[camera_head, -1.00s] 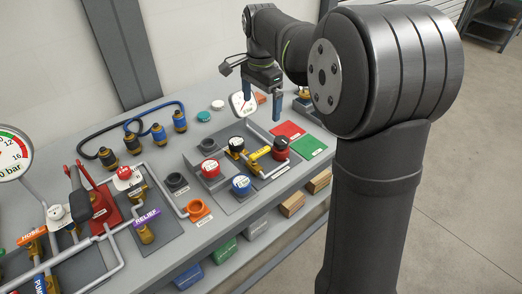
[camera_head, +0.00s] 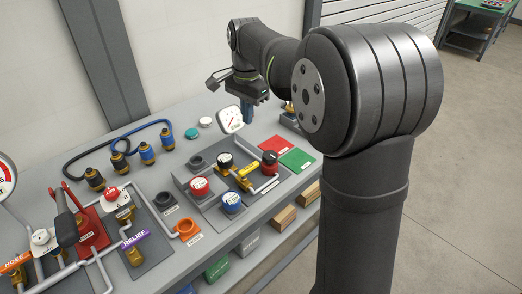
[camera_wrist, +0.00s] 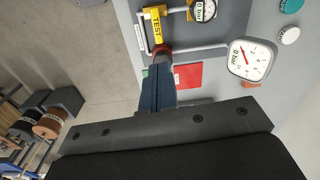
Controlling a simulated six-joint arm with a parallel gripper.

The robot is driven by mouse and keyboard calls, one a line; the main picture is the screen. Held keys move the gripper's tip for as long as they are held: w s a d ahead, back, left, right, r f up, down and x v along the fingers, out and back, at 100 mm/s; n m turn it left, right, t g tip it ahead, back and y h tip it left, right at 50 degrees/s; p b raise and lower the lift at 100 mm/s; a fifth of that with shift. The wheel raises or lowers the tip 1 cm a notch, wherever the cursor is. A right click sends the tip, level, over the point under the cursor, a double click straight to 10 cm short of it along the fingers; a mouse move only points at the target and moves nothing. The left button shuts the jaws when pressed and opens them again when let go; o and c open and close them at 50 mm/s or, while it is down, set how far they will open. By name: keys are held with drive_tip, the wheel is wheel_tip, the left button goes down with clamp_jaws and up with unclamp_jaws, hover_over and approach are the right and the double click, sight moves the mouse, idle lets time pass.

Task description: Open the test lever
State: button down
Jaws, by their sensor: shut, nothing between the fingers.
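The yellow test lever (camera_head: 245,171) lies across the grey pipework plate near the middle of the bench. In the wrist view its yellow TEST label (camera_wrist: 157,27) shows at the top, beyond the fingertips. My gripper (camera_head: 247,112) is above the back part of the bench, behind and above the lever and apart from it. In the wrist view the blue fingers (camera_wrist: 160,78) are together and empty, and they overlap the view of a red-and-black fitting (camera_wrist: 160,53) beside the lever. The fingers hide part of what lies below them.
A white gauge (camera_head: 230,120) stands close beside my fingers. Red-capped (camera_head: 199,187) and blue-capped (camera_head: 232,202) fittings and a small dial (camera_head: 225,160) surround the lever. Red (camera_head: 273,147) and green (camera_head: 297,159) pads lie to the right. Hoses (camera_head: 120,140) lie at left.

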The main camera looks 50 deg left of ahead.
wheel_tip(320, 180, down, 2)
drive_tip(key=n+y, duration=0.1)
drive_tip(key=n, duration=0.3)
drive_tip(key=n+y, duration=0.3)
drive_tip(key=n, duration=1)
hover_over(249, 170)
drive_tip(key=w+a, duration=0.2)
drive_tip(key=a, duration=0.1)
wheel_tip(249, 170, down, 6)
drive_tip(key=shift+f, duration=0.2)
drive_tip(key=shift+a, duration=0.1)
drive_tip(key=x, duration=0.6)
drive_tip(key=d+x, duration=0.1)
drive_tip(key=x, duration=0.2)
drive_tip(key=shift+a+f, duration=0.15)
drive_tip(key=shift+f, duration=0.4)
drive_tip(key=shift+d, duration=1.6)
